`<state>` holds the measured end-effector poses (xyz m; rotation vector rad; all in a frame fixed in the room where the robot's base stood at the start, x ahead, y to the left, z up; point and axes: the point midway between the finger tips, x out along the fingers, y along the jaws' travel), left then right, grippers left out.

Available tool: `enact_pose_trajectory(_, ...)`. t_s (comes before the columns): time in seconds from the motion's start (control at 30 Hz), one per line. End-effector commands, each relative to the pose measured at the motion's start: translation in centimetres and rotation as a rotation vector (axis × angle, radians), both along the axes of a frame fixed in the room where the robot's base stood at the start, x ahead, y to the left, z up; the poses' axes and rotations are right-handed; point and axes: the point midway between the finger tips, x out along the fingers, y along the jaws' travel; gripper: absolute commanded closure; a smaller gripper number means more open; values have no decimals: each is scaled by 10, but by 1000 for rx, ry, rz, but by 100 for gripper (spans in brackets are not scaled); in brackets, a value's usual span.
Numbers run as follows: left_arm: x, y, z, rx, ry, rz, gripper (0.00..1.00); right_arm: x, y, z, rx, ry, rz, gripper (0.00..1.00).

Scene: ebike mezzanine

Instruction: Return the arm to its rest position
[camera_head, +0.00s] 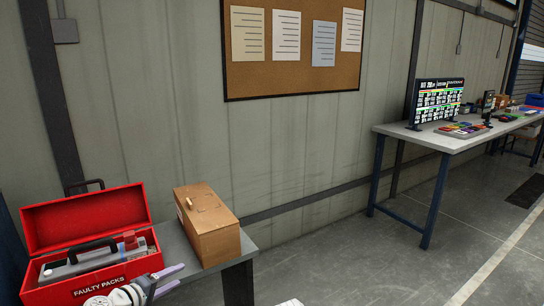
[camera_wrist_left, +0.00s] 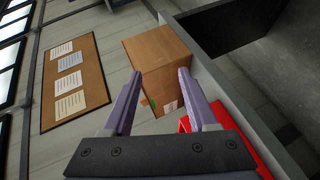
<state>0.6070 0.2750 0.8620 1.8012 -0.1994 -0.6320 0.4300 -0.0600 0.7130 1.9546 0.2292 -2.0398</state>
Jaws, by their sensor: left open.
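My left gripper (camera_head: 170,278) is low in the head view, just right of the red case's front edge and in front of the brown box. Its two lilac fingers are apart with nothing between them. The left wrist view also shows the open gripper (camera_wrist_left: 157,85), with a brown box (camera_wrist_left: 158,58) beyond the fingertips. My right gripper is not in view.
The open red case (camera_head: 90,210), marked FAULTY PACKS, holds a grey pack with a black handle (camera_head: 92,246). A brown box (camera_head: 210,228) stands beside it on the grey table (camera_head: 248,243). Another table (camera_head: 440,140) with a display board (camera_head: 438,100) is at right. Floor between is clear.

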Motion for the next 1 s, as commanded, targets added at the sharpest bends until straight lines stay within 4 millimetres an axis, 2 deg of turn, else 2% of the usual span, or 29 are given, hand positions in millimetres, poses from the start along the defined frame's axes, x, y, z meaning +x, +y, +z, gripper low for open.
enact_pose_trajectory(0.03, -2, -28, 6, 46, 36, -73, 41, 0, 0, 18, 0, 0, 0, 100)
enact_pose_trajectory(0.13, -15, -82, 0, 172, 130, -236, 41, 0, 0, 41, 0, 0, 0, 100)
enact_pose_trajectory(0.2, -31, -120, -5, 275, 201, -364, 41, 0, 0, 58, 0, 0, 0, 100)
enact_pose_trajectory(0.3, -58, -161, -11, 434, 302, -532, 41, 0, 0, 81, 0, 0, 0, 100)
enact_pose_trajectory(0.4, -89, -190, -14, 602, 400, -686, 41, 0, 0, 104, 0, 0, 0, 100)
enact_pose_trajectory(0.5, -119, -208, -10, 774, 489, -818, 41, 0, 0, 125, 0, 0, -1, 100)
enact_pose_trajectory(0.7, -160, -218, 7, 1071, 623, -980, 41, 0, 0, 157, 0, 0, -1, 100)
enact_pose_trajectory(0.83, -172, -217, 16, 1193, 671, -1021, 41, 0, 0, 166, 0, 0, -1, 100)
enact_pose_trajectory(1.0, -178, -215, 20, 1252, 696, -1036, 41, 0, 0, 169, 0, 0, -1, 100)
